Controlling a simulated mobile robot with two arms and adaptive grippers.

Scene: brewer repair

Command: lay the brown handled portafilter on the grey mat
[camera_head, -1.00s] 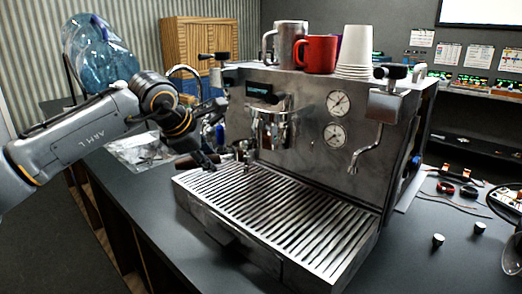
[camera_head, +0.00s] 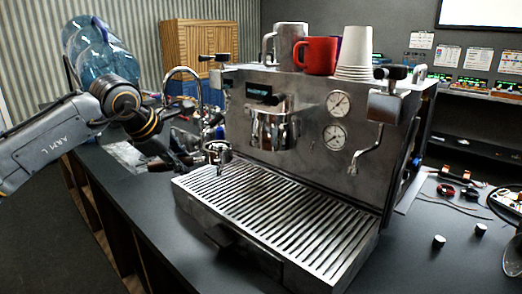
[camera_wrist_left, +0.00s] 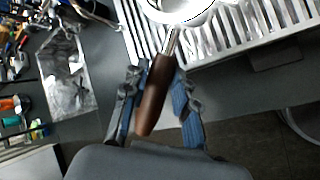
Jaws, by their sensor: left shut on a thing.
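The portafilter shows in the head view, its metal basket (camera_head: 218,153) over the drip tray's back left corner, apart from the group head (camera_head: 273,128). Its brown handle (camera_wrist_left: 156,88) points toward my wrist in the left wrist view. My left gripper (camera_head: 184,157) is shut on this handle, with one finger on each side; its fingertips also show in the left wrist view (camera_wrist_left: 158,75). A crinkled silvery grey sheet (camera_wrist_left: 68,75) lies on the counter left of the gripper; I cannot tell whether it is the grey mat. My right gripper is out of view.
The espresso machine's slatted drip tray (camera_head: 275,220) is below and right of the portafilter. A red mug (camera_head: 320,55), a metal mug (camera_head: 289,42) and stacked cups (camera_head: 355,52) stand on the machine. Cluttered tools and a tap (camera_head: 184,75) are behind. The counter's front left is clear.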

